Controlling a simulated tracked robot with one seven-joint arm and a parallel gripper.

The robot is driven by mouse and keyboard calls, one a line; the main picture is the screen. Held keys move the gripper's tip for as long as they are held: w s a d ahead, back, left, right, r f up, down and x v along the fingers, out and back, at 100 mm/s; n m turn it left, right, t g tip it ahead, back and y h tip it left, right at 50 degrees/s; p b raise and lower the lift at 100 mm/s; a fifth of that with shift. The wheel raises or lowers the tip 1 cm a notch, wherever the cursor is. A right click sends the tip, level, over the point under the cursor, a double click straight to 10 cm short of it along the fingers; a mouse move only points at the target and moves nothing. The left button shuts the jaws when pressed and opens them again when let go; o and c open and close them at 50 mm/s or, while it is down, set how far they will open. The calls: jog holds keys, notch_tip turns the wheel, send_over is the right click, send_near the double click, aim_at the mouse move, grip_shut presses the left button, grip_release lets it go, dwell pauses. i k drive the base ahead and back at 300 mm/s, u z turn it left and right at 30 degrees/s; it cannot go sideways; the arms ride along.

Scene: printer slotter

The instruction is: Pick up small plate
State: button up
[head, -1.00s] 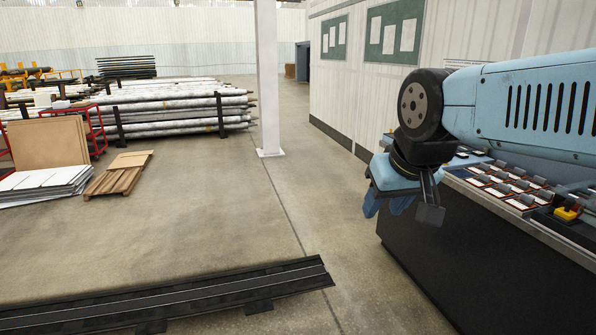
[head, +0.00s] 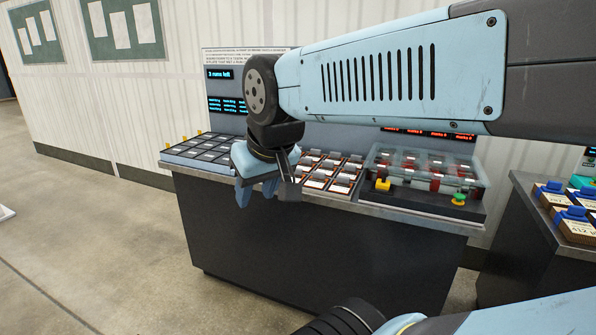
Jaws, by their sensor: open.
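My gripper (head: 256,191) hangs in front of the counter's near edge, with its blue fingers pointing down, open and with nothing seen between them. Behind it on the counter, a rack (head: 326,172) holds several white-labelled pieces with dark grips on top. To the left, a dark tray (head: 203,152) holds several flat grey squares. I cannot tell which of these pieces, if any, is the small plate. My gripper and arm hide part of the counter top.
The grey counter (head: 300,245) has a transparent-covered unit (head: 425,168) with a yellow button and a green button. A second bench (head: 535,240) with blue-topped blocks (head: 578,215) stands at the right. A lit screen (head: 226,104) is behind.

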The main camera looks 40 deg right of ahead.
aim_at(298, 173)
jog(key=z, duration=0.4)
jog(key=i, duration=1.15)
jog(key=z, duration=0.4)
jog(key=k, duration=0.8)
jog(key=z, duration=0.25)
jog(key=i, duration=0.85)
jog(key=u, duration=0.1)
